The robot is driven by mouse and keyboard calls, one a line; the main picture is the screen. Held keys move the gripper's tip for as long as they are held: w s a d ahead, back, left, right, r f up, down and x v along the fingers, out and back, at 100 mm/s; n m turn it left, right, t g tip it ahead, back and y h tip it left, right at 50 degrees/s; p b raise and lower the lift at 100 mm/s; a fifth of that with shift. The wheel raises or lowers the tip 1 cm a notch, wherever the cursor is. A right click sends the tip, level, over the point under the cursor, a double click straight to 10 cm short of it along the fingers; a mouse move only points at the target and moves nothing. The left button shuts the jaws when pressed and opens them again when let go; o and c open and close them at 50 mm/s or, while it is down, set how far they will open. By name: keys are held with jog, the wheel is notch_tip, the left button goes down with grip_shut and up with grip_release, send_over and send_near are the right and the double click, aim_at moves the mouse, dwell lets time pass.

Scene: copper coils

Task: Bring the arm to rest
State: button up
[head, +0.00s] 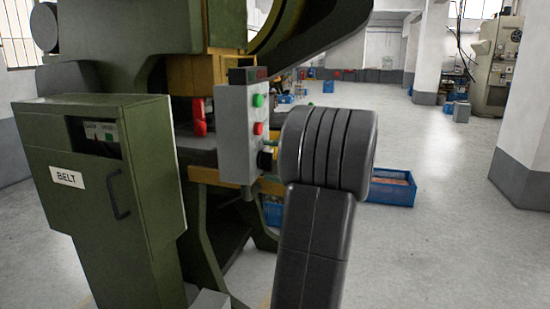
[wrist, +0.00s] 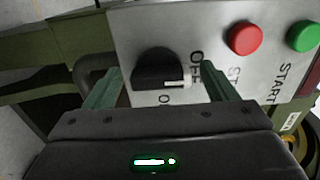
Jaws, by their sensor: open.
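My gripper (wrist: 160,70) is open in the wrist view, its two green fingers apart on either side of a black rotary knob (wrist: 155,66) with a white mark. I cannot tell whether the fingers touch the knob. OFF and a partly hidden label beginning with O stand beside it. The knob is on a grey control box (head: 232,135), shown in the head view on the press. In the head view my dark arm reaches up to the box's right side, and my gripper is hidden behind it.
A red button (wrist: 244,38) and a green START button (wrist: 303,36) are close to the right finger. A green BELT cabinet (head: 105,200) stands left of the box. A blue crate (head: 392,188) lies on the floor behind my arm.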

jog(key=shift+d+f, duration=0.1)
jog(key=v, duration=1.4)
jog(key=x, duration=1.3)
jog(key=shift+a, duration=0.4)
jog(key=shift+w+a+r+p, duration=0.15)
jog(key=shift+a+r+p, duration=0.15)
jog(key=shift+p, duration=0.15)
jog(key=shift+d+r+m+p, duration=0.1)
jog(key=shift+d+m+p, duration=0.05)
jog(key=shift+m+p, duration=0.75)
jog(key=m+p, duration=0.3)
jog(key=shift+w+m+p, duration=0.15)
jog(key=shift+m+p, duration=3.1)
jog(key=shift+p, duration=0.05)
jog(key=shift+w+m+p, duration=0.1)
jog(key=shift+m+p, duration=3.15)
jog(key=shift+p, duration=0.05)
